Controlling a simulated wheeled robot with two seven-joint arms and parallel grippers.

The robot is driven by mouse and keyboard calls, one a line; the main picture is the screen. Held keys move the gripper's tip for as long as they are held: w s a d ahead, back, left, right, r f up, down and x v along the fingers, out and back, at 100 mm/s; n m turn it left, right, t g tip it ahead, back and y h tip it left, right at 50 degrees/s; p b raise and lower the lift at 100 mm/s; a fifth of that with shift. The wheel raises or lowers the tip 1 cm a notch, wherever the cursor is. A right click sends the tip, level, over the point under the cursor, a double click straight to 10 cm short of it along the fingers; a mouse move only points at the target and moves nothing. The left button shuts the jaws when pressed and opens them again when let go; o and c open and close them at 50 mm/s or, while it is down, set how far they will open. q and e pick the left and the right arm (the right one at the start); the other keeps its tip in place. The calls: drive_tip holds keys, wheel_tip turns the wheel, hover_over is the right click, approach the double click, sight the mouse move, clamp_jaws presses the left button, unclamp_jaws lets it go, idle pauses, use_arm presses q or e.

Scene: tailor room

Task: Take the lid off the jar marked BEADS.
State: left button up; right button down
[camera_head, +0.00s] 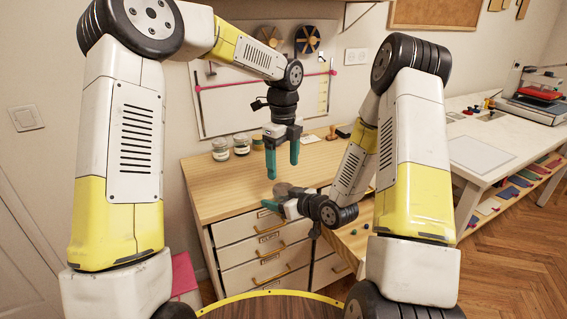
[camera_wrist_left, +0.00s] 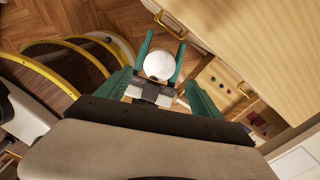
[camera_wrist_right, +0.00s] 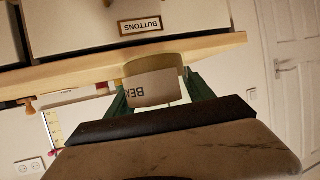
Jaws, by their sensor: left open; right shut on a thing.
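In the head view the jar (camera_head: 283,189) is small and partly covered, held near the dresser's front edge. The left wrist view shows its round white top (camera_wrist_left: 158,66) from above, between my right gripper's teal fingers. My left gripper (camera_head: 282,168) is open and empty, fingers pointing down above the jar, apart from it.
Several other jars (camera_head: 221,149) stand at the back left of the wooden dresser top (camera_head: 225,200). Dresser drawers (camera_head: 262,244) are below the jar. A white table (camera_head: 480,150) stands at the right. The dresser top's left front is clear.

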sight(283, 188)
use_arm(q)
drive_tip(key=shift+f, duration=3.6)
drive_tip(key=c, duration=1.5)
drive_tip(key=n, duration=0.3)
drive_tip(key=o, duration=1.6)
drive_tip(key=shift+c, duration=0.2)
drive_tip(key=shift+r, duration=0.15)
